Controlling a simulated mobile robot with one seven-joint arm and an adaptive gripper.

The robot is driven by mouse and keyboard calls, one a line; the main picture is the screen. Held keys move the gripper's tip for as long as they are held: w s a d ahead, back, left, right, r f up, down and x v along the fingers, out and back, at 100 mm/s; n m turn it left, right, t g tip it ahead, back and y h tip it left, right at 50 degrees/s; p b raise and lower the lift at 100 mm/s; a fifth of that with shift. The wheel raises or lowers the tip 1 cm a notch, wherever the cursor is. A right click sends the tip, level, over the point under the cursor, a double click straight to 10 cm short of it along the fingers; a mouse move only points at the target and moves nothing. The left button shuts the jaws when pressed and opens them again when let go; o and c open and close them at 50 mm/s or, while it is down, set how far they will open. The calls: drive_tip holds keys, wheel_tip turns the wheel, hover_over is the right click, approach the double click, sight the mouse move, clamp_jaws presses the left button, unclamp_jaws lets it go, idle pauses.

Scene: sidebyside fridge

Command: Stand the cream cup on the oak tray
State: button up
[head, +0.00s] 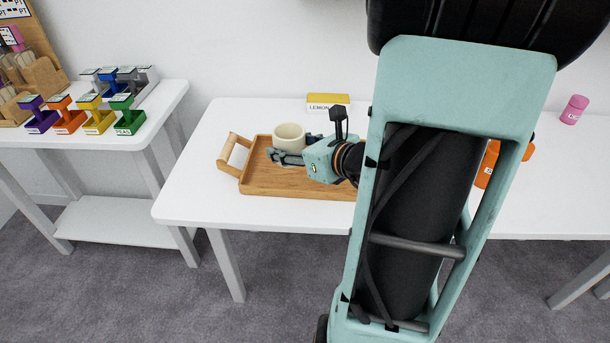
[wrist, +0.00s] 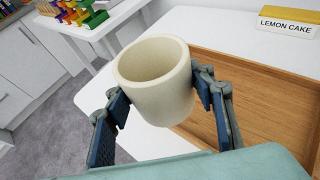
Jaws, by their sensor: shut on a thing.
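The cream cup (head: 290,137) is upright between the fingers of my gripper (head: 284,157), over the left part of the oak tray in the head view. In the wrist view the cup (wrist: 160,82) is empty, with a finger on either side; my gripper (wrist: 166,98) is shut on it. The oak tray (head: 275,187) lies on the white table, and its left handle shows; my arm hides its right end. In the wrist view the tray (wrist: 265,95) is behind and right of the cup. I cannot tell whether the cup's base touches the tray.
A yellow "LEMON CAKE" block (head: 328,101) stands behind the tray. A pink jar (head: 574,109) is at the far right, and an orange object (head: 487,165) is partly behind my arm. A side table at left holds several coloured holders (head: 97,112). The table left of the tray is clear.

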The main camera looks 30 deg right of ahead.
drive_tip(key=w+d+f, duration=0.1)
drive_tip(key=w+f, duration=0.3)
drive_tip(key=w, duration=0.5)
drive_tip(key=b, duration=0.1)
hover_over(274, 166)
drive_tip(key=f, duration=0.5)
drive_tip(key=shift+s+a+f, duration=0.1)
drive_tip(key=shift+s, duration=0.15)
drive_tip(key=shift+w+f, duration=0.2)
drive_tip(key=shift+f, duration=0.1)
drive_tip(key=shift+w+f+b, duration=0.15)
drive_tip(key=shift+f+b, duration=0.3)
drive_tip(key=shift+f, duration=1.15)
drive_tip(key=shift+f, duration=0.1)
drive_tip(key=o, duration=1.6)
